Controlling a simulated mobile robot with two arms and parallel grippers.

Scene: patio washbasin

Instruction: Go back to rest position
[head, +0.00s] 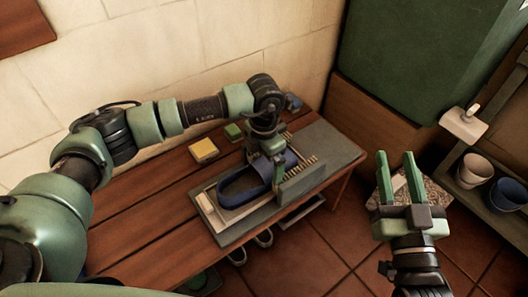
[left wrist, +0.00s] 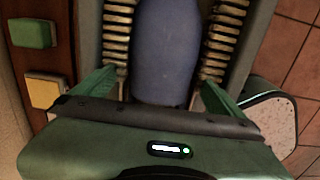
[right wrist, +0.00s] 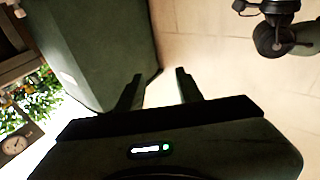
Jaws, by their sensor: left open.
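My left gripper (head: 276,165) is low over the bench, at the far end of a blue slipper-like item (head: 240,186). In the left wrist view its fingers (left wrist: 157,95) are spread, one on each side of a blue surface (left wrist: 165,50). Rows of pale bristles (left wrist: 117,35) flank that surface. I cannot tell whether the fingers touch anything. My right gripper (head: 400,172) is raised in front of the floor at the right. Its two fingers are apart with nothing between them, and they also show apart in the right wrist view (right wrist: 158,92).
The blue item lies on a pale tray (head: 207,211) on a grey mat (head: 228,237) on the wooden bench (head: 140,235). A yellow block (head: 203,150) and a green block (head: 233,131) lie behind. A shelf with pots (head: 475,170) stands right. Tiled floor (head: 345,235) lies between.

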